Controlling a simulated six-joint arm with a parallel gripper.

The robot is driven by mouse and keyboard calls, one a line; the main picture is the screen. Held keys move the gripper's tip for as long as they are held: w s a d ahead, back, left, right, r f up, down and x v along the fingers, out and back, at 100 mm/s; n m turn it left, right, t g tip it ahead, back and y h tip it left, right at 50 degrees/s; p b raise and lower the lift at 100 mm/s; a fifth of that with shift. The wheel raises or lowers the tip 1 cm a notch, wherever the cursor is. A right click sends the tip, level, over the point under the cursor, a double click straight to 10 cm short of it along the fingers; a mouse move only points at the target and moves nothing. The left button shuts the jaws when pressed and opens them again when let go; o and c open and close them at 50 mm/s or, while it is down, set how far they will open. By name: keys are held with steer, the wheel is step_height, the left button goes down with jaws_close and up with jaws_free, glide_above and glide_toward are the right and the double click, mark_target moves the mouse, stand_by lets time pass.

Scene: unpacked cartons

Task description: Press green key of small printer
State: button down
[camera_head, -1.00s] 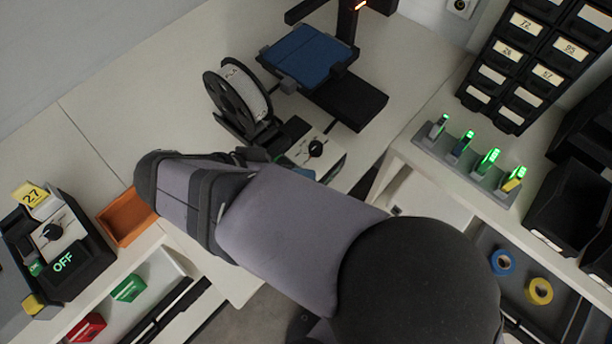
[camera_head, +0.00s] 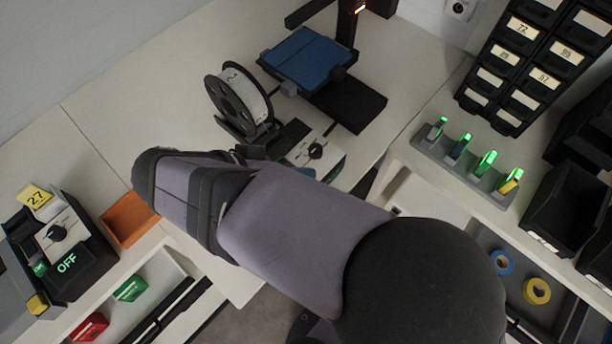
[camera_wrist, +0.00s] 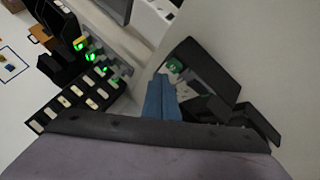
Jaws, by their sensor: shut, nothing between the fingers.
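A small printer with a blue bed (camera_head: 306,56) stands at the back of the table, with a white spool beside it. Its white panel with a black dial (camera_head: 315,152) lies at the table's front edge, partly behind my arm. A green key-like patch (camera_wrist: 175,66) on a dark housing (camera_wrist: 208,70) shows in the wrist view, just beyond my fingertips. My gripper (camera_wrist: 161,82) is shut and empty, its blue fingers side by side near that patch. I cannot tell whether they touch it. In the head view my forearm hides most of the gripper.
A black device (camera_head: 70,262) with a lit OFF display, dial and yellow 27 tag stands at left, by an orange tray (camera_head: 130,219). A rack (camera_head: 465,168) with green lights stands at right, below black drawers (camera_head: 522,70). The table behind the spool is clear.

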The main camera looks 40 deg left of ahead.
steer(key=shift+r, duration=0.15)
steer(key=shift+r+p, duration=1.75)
steer(key=shift+r, duration=0.65)
steer(key=w+d+f+m+g+h, duration=0.1)
steer(key=w+d+f+g, duration=0.2)
steer(key=w+d, duration=0.4)
steer(key=w+d+f+g+h, duration=0.1)
steer(key=w+d+f+g, duration=0.15)
steer(key=w+d, duration=0.45)
steer(key=s+d+f+m+g+y, duration=0.1)
steer(key=d+f+m+y, duration=0.1)
steer(key=d, duration=0.9)
steer(key=s+d+f+m+g+y, duration=0.1)
steer(key=d+f+m+g+y, duration=0.1)
steer(key=d, duration=0.9)
steer(key=shift+d+f+y, duration=0.2)
steer(key=shift+f+y, duration=0.2)
steer(key=shift+f, duration=0.4)
